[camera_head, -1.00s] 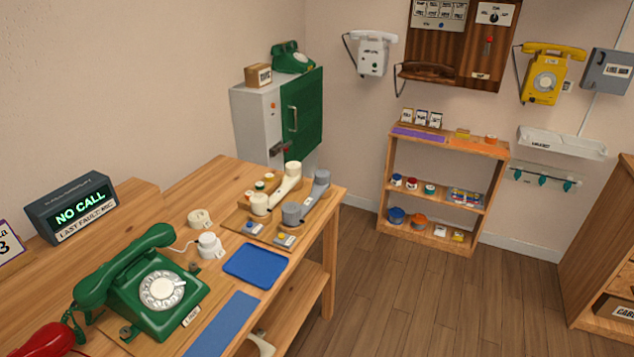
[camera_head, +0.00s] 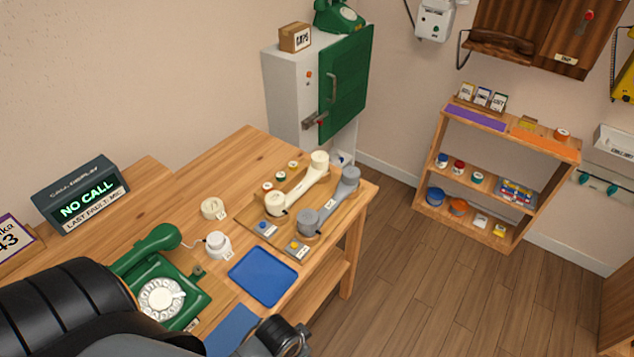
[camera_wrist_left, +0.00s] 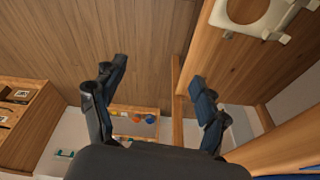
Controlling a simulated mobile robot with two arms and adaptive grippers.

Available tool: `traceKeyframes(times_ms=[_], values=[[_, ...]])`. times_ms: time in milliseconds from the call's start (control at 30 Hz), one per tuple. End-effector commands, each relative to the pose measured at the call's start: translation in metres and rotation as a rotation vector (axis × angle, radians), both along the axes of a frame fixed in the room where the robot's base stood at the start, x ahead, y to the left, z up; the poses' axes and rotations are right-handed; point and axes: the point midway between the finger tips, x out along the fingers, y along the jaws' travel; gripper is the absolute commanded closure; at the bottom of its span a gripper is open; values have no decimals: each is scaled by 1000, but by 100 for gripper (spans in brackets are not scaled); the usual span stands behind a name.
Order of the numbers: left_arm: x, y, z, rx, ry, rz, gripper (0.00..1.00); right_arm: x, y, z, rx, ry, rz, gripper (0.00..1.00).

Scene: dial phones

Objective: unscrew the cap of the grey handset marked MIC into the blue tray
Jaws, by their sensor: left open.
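The grey handset (camera_head: 330,204) lies on a wooden board on the bench in the head view, beside a cream handset (camera_head: 298,188). Its near end has a wide grey cap (camera_head: 308,221); a small tag on it is too small to read. The empty blue tray (camera_head: 263,276) lies flat on the bench, in front of the board. My left arm comes in at the bottom left over the green phone; its fingertips are not visible there. In the left wrist view my left gripper (camera_wrist_left: 157,82) is open and empty, with floor and shelving beyond. My right gripper is not in view.
A green dial phone (camera_head: 160,295) is partly hidden by my arm. A white round part (camera_head: 217,244) and a cream ring (camera_head: 213,208) stand left of the tray. A display (camera_head: 80,195) reads "NO CALL, LAST FAULT: MIC". A shelf (camera_head: 500,170) stands across open floor.

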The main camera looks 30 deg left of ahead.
Motion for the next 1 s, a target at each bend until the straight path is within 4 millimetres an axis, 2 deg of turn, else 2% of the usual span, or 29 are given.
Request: traceKeyframes(times_ms=[33, 167, 200, 267, 300, 400, 533, 667, 800, 1000], values=[[11, -4, 38, -3, -24, -36, 26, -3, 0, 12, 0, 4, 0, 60], [32, -21, 107, -11, -64, -199, 26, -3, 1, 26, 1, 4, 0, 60], [40, -28, 126, -10, -79, -281, 26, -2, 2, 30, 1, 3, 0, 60], [53, -42, 153, -3, -103, -449, 26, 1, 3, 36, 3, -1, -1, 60], [60, -50, 163, 7, -113, -566, 26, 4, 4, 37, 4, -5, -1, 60], [77, -63, 177, 42, -126, -846, 26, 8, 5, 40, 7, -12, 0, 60], [102, -64, 183, 110, -119, -1203, 26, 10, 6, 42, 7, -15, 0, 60], [134, -41, 184, 189, -74, -1541, 26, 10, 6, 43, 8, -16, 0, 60], [173, 9, 192, 255, 2, -1830, 26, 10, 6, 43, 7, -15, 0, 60], [218, 89, 222, 291, 81, -2068, 26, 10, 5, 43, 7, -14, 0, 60]])
